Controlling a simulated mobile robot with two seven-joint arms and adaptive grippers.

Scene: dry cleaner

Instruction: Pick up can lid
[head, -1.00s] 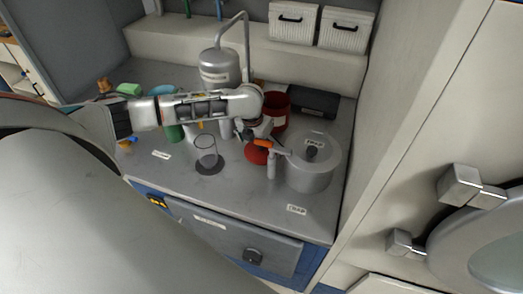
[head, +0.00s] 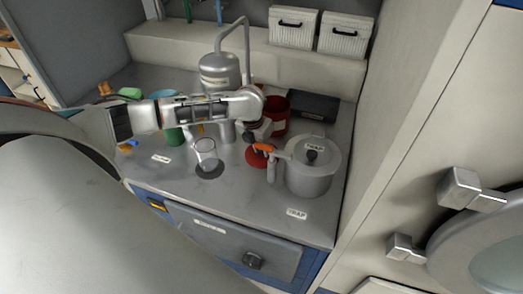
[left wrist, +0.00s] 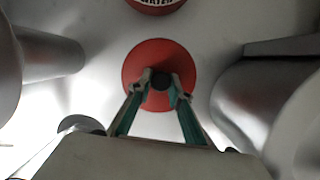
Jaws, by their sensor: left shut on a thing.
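The can lid is a round red disc with a dark knob at its middle. In the head view the lid (head: 254,160) is low at the counter, left of the steel pot and partly covered by my gripper. In the left wrist view the lid (left wrist: 160,53) is seen from above, centred ahead of my fingers. My left gripper (left wrist: 162,83) is shut on the lid's dark knob, one fingertip on each side. In the head view I cannot tell whether the lid touches the counter. The red can (head: 279,117) stands behind it. My right gripper is not in view.
A clear glass (head: 206,151) is on the left. A steel tank (head: 220,75) and a black case (head: 312,105) stand behind. The front counter is mostly clear.

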